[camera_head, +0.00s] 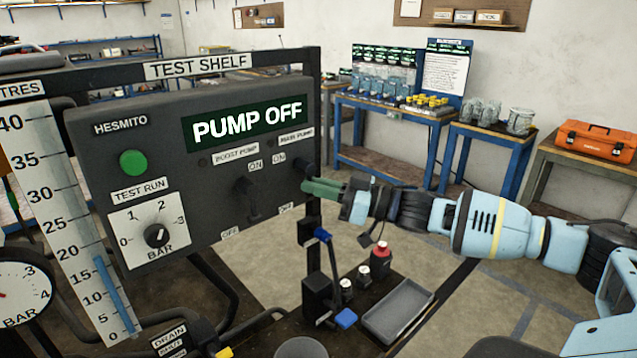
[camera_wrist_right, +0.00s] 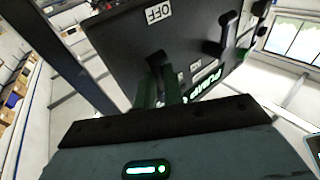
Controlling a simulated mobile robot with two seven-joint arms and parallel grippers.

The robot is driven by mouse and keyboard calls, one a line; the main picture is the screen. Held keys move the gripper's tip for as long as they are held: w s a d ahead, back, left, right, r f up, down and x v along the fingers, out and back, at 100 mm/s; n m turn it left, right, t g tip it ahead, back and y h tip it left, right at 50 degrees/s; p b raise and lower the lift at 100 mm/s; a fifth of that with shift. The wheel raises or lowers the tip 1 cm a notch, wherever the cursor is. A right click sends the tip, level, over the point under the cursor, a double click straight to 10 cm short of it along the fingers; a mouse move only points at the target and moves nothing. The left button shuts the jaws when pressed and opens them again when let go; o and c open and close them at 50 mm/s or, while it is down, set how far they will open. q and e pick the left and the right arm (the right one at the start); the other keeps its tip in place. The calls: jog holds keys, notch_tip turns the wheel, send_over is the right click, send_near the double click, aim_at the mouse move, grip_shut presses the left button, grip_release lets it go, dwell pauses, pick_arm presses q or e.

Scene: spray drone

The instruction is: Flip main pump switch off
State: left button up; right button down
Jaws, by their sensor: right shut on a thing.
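The dark grey control panel (camera_head: 95,185) has a screen (camera_head: 247,122) reading PUMP OFF. The main pump switch (camera_head: 301,166) is a black lever at the panel's right edge, between an ON label above and an OFF label below. My right gripper (camera_head: 322,188) reaches it from the right, with its green fingers closed at the lever. In the right wrist view the fingers (camera_wrist_right: 158,90) are shut on the black main pump lever (camera_wrist_right: 155,60), close to an OFF label. The fingers partly hide the lever, so its exact position is hard to tell. My left gripper is not in view.
The boost pump switch (camera_head: 247,195) sits just left on the same panel, its lever pointing down. A green button (camera_head: 133,163) and a pressure knob (camera_head: 157,235) are further left.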

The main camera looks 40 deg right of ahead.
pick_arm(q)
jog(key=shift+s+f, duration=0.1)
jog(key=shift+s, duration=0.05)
pick_arm(e)
jog(key=c, duration=1.5)
grip_release()
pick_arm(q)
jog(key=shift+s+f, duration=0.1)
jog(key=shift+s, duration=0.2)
pick_arm(e)
jog(key=v, duration=0.7)
jog(key=shift+s+d, duration=0.25)
jog(key=shift+s, duration=0.1)
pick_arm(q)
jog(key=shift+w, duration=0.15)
pick_arm(e)
jog(key=shift+f, duration=0.1)
